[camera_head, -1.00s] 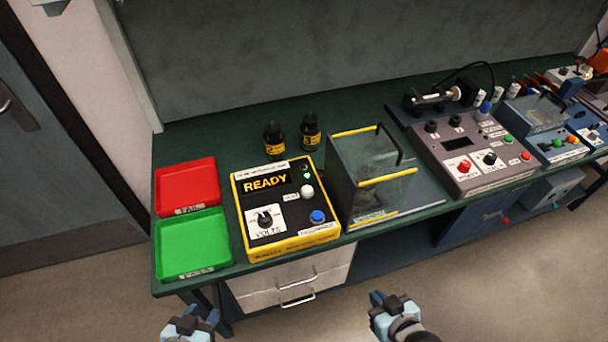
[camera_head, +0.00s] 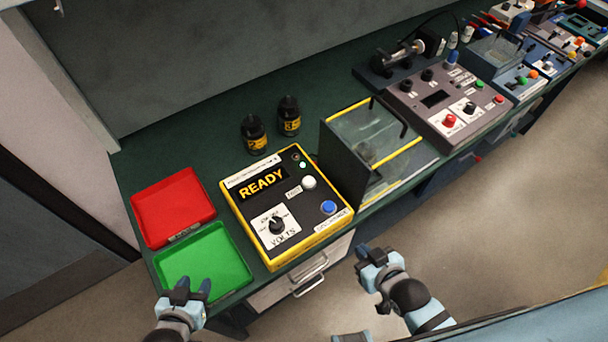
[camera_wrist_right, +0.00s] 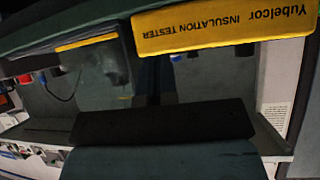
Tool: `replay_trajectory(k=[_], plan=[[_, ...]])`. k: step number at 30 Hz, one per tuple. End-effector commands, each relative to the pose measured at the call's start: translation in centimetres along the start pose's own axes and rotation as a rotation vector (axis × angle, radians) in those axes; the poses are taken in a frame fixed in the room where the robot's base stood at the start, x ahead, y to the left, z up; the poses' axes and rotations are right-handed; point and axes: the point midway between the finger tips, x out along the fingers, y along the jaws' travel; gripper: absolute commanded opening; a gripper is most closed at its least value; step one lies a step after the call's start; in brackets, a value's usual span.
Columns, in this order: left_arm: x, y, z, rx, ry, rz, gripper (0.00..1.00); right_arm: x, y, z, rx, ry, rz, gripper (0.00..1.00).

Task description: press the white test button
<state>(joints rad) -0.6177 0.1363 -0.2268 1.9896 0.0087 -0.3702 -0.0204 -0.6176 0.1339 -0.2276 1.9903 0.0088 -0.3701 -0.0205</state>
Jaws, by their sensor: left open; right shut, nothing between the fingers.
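The white test button (camera_head: 309,182) is a round knob on the upper right part of the yellow and black tester (camera_head: 300,210), whose display reads READY. A blue button (camera_head: 328,208) sits below it and a volts dial (camera_head: 276,225) to its left. My right gripper (camera_head: 366,255) is shut and empty, in front of the bench edge, below and right of the tester and apart from it. The tester's yellow side, lettered INSULATION TESTER, shows upside down in the right wrist view (camera_wrist_right: 225,30). My left gripper (camera_head: 192,288) is open and empty near the green tray's front edge.
A red tray (camera_head: 172,205) and a green tray (camera_head: 205,265) lie left of the tester. Two dark bottles (camera_head: 288,115) stand behind it. A clear-walled box (camera_head: 372,145) with yellow edges stands close on its right. More instruments (camera_head: 447,105) line the bench further right.

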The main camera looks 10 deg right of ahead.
Motion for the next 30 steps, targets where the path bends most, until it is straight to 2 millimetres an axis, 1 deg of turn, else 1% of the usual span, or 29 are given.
replay_trajectory(k=[11, 14, 17, 20, 21, 23, 24, 26, 27, 30], plan=[[-0.1, 0.1, 0.0, -0.002, -0.001, 0.002, 0.43, -0.1, 0.1, 0.1, 0.001, -0.005, 0.000, 0.00], [-0.2, 0.1, -0.2, -0.002, -0.001, 0.001, 0.43, 0.5, 0.0, -0.6, 0.065, -0.008, -0.005, 0.00], [-0.5, 0.1, -0.7, -0.003, -0.002, 0.000, 0.43, 1.8, -0.1, -2.5, 0.233, -0.019, -0.016, 0.00], [-1.0, -0.1, -1.3, -0.005, -0.002, -0.004, 0.43, 3.8, -0.3, -5.3, 0.503, -0.049, -0.030, 0.00], [-1.1, -0.1, -1.6, -0.006, -0.001, -0.006, 0.43, 4.7, -0.4, -6.7, 0.628, -0.065, -0.036, 0.00], [-1.4, -0.3, -1.9, -0.008, -0.001, -0.010, 0.43, 6.0, -0.7, -8.7, 0.820, -0.094, -0.042, 0.00], [-1.6, -0.4, -2.2, -0.010, -0.001, -0.013, 0.43, 6.8, -0.8, -10.1, 0.946, -0.115, -0.042, 0.00], [-1.8, -0.4, -2.6, -0.013, -0.001, -0.015, 0.43, 7.9, -1.1, -12.2, 1.135, -0.148, -0.040, 0.00], [-2.0, -0.4, -2.8, -0.017, -0.001, -0.017, 0.43, 8.5, -1.3, -13.7, 1.257, -0.172, -0.035, 0.00], [-2.3, -0.3, -3.4, -0.026, -0.001, -0.020, 0.43, 9.9, -1.8, -17.2, 1.545, -0.231, -0.011, 0.00]])
